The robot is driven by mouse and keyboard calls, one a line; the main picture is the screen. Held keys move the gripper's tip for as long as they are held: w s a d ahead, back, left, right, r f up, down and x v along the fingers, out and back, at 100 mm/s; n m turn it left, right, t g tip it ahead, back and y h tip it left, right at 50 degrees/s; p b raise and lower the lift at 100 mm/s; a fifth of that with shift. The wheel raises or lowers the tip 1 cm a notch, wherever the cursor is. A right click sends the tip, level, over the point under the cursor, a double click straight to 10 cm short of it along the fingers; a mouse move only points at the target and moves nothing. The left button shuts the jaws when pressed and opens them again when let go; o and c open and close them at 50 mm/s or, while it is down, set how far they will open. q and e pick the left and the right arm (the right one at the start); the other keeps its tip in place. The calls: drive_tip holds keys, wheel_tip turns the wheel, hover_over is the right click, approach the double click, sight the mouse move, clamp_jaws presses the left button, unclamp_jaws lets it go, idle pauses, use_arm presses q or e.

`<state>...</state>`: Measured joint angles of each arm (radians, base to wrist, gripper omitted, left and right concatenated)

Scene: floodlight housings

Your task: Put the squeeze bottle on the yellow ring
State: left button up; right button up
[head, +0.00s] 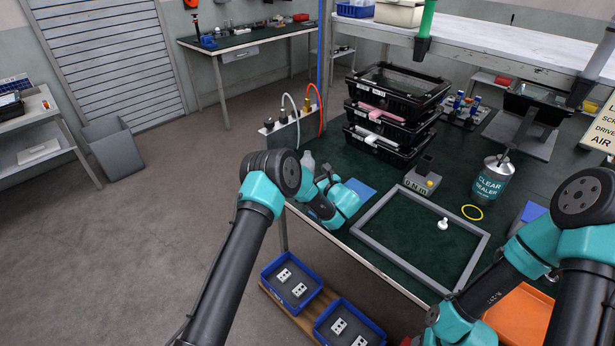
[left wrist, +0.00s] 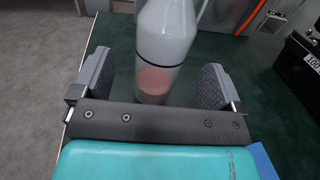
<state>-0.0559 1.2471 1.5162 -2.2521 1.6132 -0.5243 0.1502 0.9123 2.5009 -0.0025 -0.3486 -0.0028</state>
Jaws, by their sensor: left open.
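The squeeze bottle (left wrist: 165,45) is white with a pinkish patch low on its side. In the left wrist view it stands between the two spread fingers of my left gripper (left wrist: 157,75), with its upper part cut off by the frame. In the head view the bottle (head: 308,160) is partly hidden behind my left arm at the green table's left edge. My left gripper (head: 322,180) is open around it; gaps show beside the bottle. The yellow ring (head: 472,212) lies flat on the table at the right, empty. My right gripper is out of view.
A grey rectangular frame (head: 371,212) with a small white piece (head: 443,224) inside lies between bottle and ring. A clear sealer can (head: 492,180) stands just behind the ring. Black stacked trays (head: 390,120) and a torque device (head: 423,182) stand further back.

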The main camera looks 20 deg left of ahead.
sight(311, 163)
use_arm(q)
drive_tip(key=shift+x, duration=2.55)
drive_tip(key=shift+w+r, duration=0.1)
drive_tip(key=shift+r, duration=0.05)
drive_tip(key=shift+c, duration=0.3)
drive_tip(key=c, duration=1.3)
drive_tip(key=shift+r, duration=0.6)
wheel_tip(311, 163, up, 2)
drive_tip(key=shift+r, duration=0.2)
drive_tip(key=s+d, duration=0.1)
drive_tip(key=s, duration=0.4)
drive_tip(key=s+d+r, duration=0.1)
drive_tip(key=s+d, duration=0.1)
drive_tip(key=s, duration=0.3)
drive_tip(key=s+d, duration=0.1)
drive_tip(key=s, duration=0.4)
drive_tip(key=shift+s+d+r, duration=0.2)
drive_tip(key=shift+d+r, duration=0.05)
drive_tip(key=shift+d, duration=0.05)
